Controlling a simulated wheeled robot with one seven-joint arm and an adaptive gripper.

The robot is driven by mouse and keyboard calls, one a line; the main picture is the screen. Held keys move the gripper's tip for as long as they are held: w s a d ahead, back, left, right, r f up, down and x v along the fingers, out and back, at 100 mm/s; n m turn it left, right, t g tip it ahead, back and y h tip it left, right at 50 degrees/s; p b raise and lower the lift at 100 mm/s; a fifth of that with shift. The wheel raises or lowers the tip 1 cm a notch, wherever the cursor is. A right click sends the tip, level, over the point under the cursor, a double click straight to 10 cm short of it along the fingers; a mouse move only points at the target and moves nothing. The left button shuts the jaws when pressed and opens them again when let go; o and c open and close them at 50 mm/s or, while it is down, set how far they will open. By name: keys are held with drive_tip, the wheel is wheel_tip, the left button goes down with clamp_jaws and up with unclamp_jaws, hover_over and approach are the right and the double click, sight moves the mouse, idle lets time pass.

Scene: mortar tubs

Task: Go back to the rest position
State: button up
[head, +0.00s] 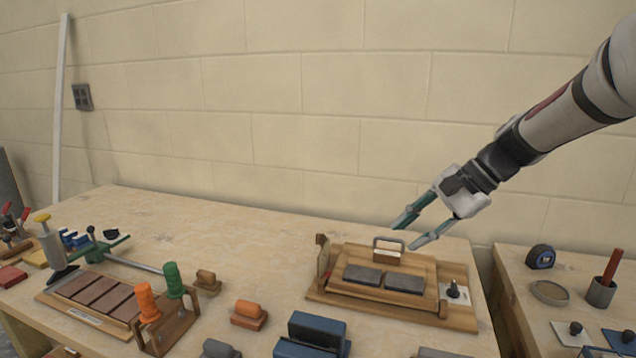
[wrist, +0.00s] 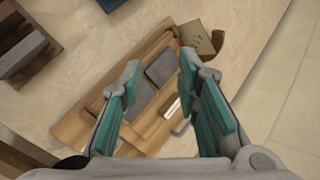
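My gripper (head: 413,236) is in the head view at the right, above the back of a wooden tray (head: 328,294). Its two teal fingers are apart with nothing between them. The wrist view also shows the open fingers (wrist: 160,92) over the tray. The tray holds two dark grey slabs (head: 383,278) and a block with a metal handle (head: 388,252) at its back edge. The fingertips are close to the handle in the head view, but I cannot tell the exact gap.
Left on the bench stand a rack of brown bricks (head: 97,294) and green and orange handled tools (head: 172,280). Blue blocks (head: 312,334) are at the front. A second bench at the right holds a tape measure (head: 540,257) and a cup (head: 600,292). A block wall (head: 300,110) stands behind.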

drive_tip(key=s+a+r+n+h+p, duration=0.1)
drive_tip(key=s+r+n+h+p, duration=0.15)
drive_tip(key=s, duration=0.65)
drive_tip(key=s+a+r+n+h+p, duration=0.1)
drive_tip(key=s+r+n+h, duration=0.2)
drive_tip(key=s, duration=0.6)
drive_tip(key=s+d+n+t+h+p, duration=0.1)
drive_tip(key=s+n, duration=0.1)
drive_tip(key=s, duration=0.6)
drive_tip(key=s+d+r+n+h+p, duration=0.1)
drive_tip(key=s+d+n+p, duration=0.1)
drive_tip(key=s, duration=0.6)
drive_tip(key=shift+r+n+t, duration=0.15)
drive_tip(key=shift+n+t, duration=0.25)
drive_tip(key=shift+n, duration=0.15)
